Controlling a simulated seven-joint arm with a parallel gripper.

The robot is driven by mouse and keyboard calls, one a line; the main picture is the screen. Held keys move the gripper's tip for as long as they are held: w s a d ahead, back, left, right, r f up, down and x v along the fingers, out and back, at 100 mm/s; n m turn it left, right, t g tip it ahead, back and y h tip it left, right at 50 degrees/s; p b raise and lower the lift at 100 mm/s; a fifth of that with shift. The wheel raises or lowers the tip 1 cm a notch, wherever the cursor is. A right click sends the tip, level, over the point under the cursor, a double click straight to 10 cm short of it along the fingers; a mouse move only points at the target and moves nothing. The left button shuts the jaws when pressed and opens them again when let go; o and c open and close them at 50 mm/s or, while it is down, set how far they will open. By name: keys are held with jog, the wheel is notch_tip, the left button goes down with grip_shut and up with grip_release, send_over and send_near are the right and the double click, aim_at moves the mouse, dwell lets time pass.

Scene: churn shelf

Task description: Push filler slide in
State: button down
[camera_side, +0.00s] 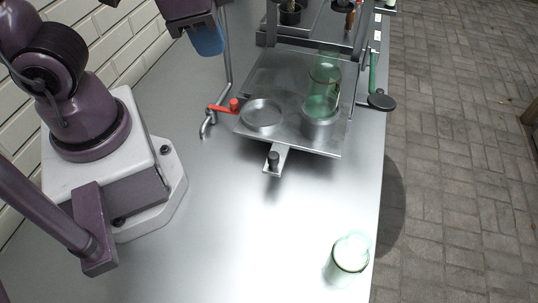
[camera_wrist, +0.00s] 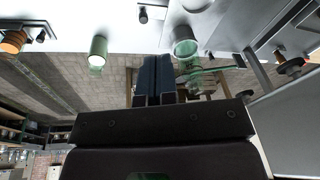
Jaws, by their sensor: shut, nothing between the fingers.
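The filler slide (camera_side: 285,128) is a flat metal plate that sticks out of the filler stand, with a round seat at left and another at right. A short tab with a dark knob (camera_side: 274,160) projects from its front edge. A greenish clear glass (camera_side: 323,95) stands upright in the right seat. The left seat (camera_side: 262,114) is empty. My gripper (camera_side: 209,48) hangs with blue fingers at the upper left of the slide, apart from it. In the wrist view the fingers (camera_wrist: 153,62) are together with nothing between them.
A second greenish jar with pale contents (camera_side: 347,260) stands alone near the table's right edge. A red-handled tap (camera_side: 224,106) is beside the slide's left edge. A black disc (camera_side: 381,102) juts out at its right.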

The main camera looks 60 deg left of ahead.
jog(key=s+d+f+m+t+y, duration=0.35)
jog(key=d+f+m, duration=0.35)
jog(key=f+m, duration=0.3)
jog(key=s+d+f+m+t+y, duration=0.2)
jog(key=s+d+f+m+y, duration=0.4)
jog(key=m, duration=0.7)
jog(key=m+t+h, duration=0.1)
jog(key=t+h, duration=0.1)
jog(key=h, duration=0.1)
send_near(271, 162)
notch_tip(271, 162, down, 4)
jog(key=w, duration=0.2)
jog(key=w+a, duration=0.2)
jog(key=shift+w+a+r+y, duration=0.15)
jog(key=shift+w+a+y, duration=0.1)
jog(key=shift+a, duration=0.15)
jog(key=shift+w+a, duration=0.2)
jog(key=shift+w, duration=0.1)
jog(key=w+a, duration=1)
jog(key=shift+w+a, duration=0.15)
